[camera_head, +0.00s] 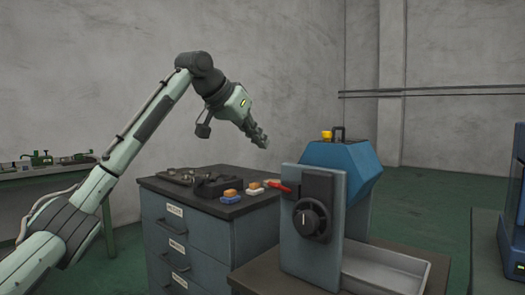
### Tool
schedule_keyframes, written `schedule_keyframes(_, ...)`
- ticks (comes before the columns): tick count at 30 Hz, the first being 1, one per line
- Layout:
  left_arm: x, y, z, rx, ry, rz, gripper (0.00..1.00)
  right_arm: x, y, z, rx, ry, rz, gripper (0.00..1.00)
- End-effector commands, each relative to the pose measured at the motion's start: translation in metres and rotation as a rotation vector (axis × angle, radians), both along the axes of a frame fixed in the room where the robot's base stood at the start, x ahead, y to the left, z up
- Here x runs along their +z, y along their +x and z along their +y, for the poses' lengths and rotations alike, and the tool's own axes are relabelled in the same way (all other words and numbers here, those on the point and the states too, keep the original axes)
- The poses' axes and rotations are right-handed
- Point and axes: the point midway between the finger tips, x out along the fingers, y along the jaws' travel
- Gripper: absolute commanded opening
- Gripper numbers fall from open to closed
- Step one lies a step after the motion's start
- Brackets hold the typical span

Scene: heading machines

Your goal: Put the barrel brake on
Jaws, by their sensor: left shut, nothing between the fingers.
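A blue-grey machine (292,244) stands at the centre right with a blue hood (352,160). A dark plate (318,184) on its front carries a round black knob (308,221) with a pale mark. A red-tipped lever (280,187) sticks out to the left of this plate; I take it for the barrel brake, but no label shows. My left gripper (262,141) is raised in the air, up and left of the lever, apart from it. Its fingers are shut and empty, pointing down to the right. My right gripper is not in view.
A drawer cabinet (190,233) stands left of the machine, with a dark tray (217,186) and orange-topped brushes (231,195) on top. A metal tray (385,267) sits right of the machine. A blue machine (513,235) is at the right edge.

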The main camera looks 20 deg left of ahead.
Motion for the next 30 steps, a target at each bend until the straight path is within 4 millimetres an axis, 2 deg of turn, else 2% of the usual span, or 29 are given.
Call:
schedule_keyframes(2,-0.01,0.011,-0.005,-0.002,0.0,0.004,0.0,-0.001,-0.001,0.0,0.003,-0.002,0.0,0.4)
schedule_keyframes(4,-0.019,0.022,-0.009,-0.001,0.0,0.005,0.0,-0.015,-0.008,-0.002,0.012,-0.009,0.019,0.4)
schedule_keyframes(12,-0.054,0.063,-0.024,0.0,0.0,0.003,0.0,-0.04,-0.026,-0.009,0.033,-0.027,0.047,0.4)
schedule_keyframes(15,-0.071,0.054,-0.018,0.002,0.002,0.001,0.0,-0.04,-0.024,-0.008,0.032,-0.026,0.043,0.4)
schedule_keyframes(19,-0.083,0.048,-0.016,0.002,0.002,0.001,0.0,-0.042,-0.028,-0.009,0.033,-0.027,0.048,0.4)
schedule_keyframes(30,-0.089,0.045,-0.016,0.0,-0.001,0.0,0.0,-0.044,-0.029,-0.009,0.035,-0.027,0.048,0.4)
